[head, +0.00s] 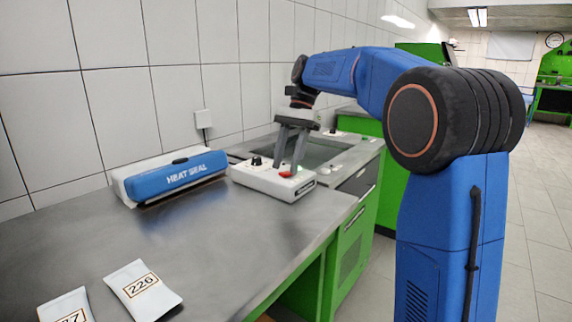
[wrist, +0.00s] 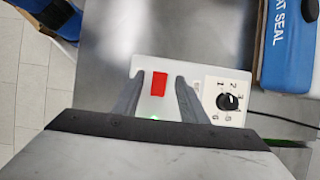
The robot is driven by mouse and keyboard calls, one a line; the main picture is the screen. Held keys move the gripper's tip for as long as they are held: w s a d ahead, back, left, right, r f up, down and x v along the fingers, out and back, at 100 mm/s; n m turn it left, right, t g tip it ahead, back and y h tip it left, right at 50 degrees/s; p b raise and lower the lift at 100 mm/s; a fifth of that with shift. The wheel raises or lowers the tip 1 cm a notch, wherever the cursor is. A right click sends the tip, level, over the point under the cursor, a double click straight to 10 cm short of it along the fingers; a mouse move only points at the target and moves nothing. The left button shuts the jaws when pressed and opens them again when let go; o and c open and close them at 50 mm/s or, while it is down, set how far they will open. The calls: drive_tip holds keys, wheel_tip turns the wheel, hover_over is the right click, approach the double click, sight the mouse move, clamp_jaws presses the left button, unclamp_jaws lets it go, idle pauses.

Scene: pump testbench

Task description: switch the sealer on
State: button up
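The blue and white heat sealer (head: 178,174), marked HEAT SEAL, lies against the wall on the grey bench. Its blue cover also shows in the wrist view (wrist: 287,45). A white control box (head: 262,181) stands to its right, with a red switch (head: 287,174) and a black knob (head: 257,160). In the wrist view the red switch (wrist: 159,84) lies between the fingers, and the numbered dial (wrist: 228,101) is to their right. A small green glow shows below the switch. My gripper (head: 286,169) is open and empty above the box; fingertip contact cannot be told.
Two white packets, one marked 226 (head: 142,288), lie at the front left of the bench. A sink (head: 310,153) is behind the box. A dark cable (wrist: 285,118) runs right of the dial. The middle of the bench is clear.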

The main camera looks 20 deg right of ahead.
drive_tip(key=v, duration=0.6)
drive_tip(key=shift+r, duration=0.25)
drive_tip(key=shift+d, duration=0.1)
